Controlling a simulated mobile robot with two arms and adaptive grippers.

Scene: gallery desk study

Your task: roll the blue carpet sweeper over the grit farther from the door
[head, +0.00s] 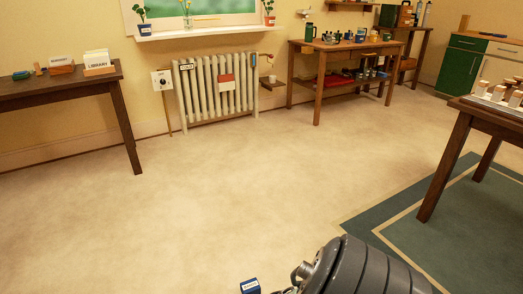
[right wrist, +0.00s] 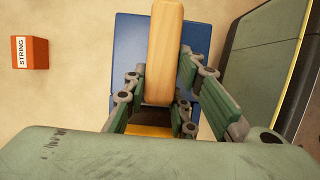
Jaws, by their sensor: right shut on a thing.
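In the right wrist view my right gripper (right wrist: 161,85) is shut on the pale wooden handle (right wrist: 163,40) of the blue carpet sweeper (right wrist: 128,50). The sweeper's flat blue body lies beyond the handle, over the beige floor, and the fingers hide part of it. I cannot tell whether it touches the floor. In the head view a small blue block with a white label (head: 250,286) shows at the bottom edge, beside my arm; I cannot tell what it is. My left gripper is not in view. I make out no grit and no door.
An orange box marked STRING (right wrist: 30,52) is left of the sweeper. The beige floor (head: 190,200) is open in the middle. A green bordered rug (head: 450,215) and a table (head: 458,150) are at right. A desk (head: 120,95) and radiator (head: 215,88) stand along the back.

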